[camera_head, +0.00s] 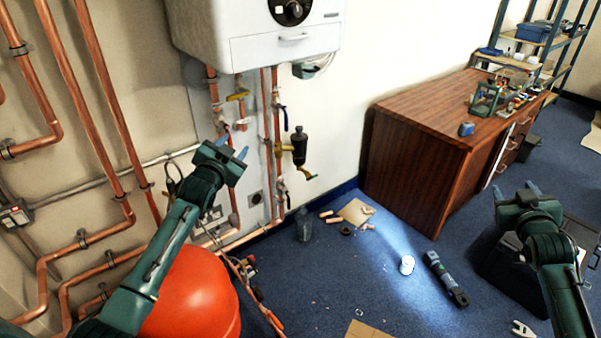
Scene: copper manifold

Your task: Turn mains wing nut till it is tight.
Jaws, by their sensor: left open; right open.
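Copper pipes (267,130) with valves run down the wall below the white boiler (258,30). A dark filter body with a brass fitting (299,148) hangs to the right. I cannot tell which small part is the mains wing nut. My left gripper (233,148) is open and appears in front of the pipes, left of and below the blue lever. It hides part of the pipework behind it. My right gripper (518,190) is open and empty at the right, away from the pipes.
A red round vessel (193,300) stands below my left arm. A wooden desk (420,150) with tools stands against the back wall. More copper pipes line the left wall.

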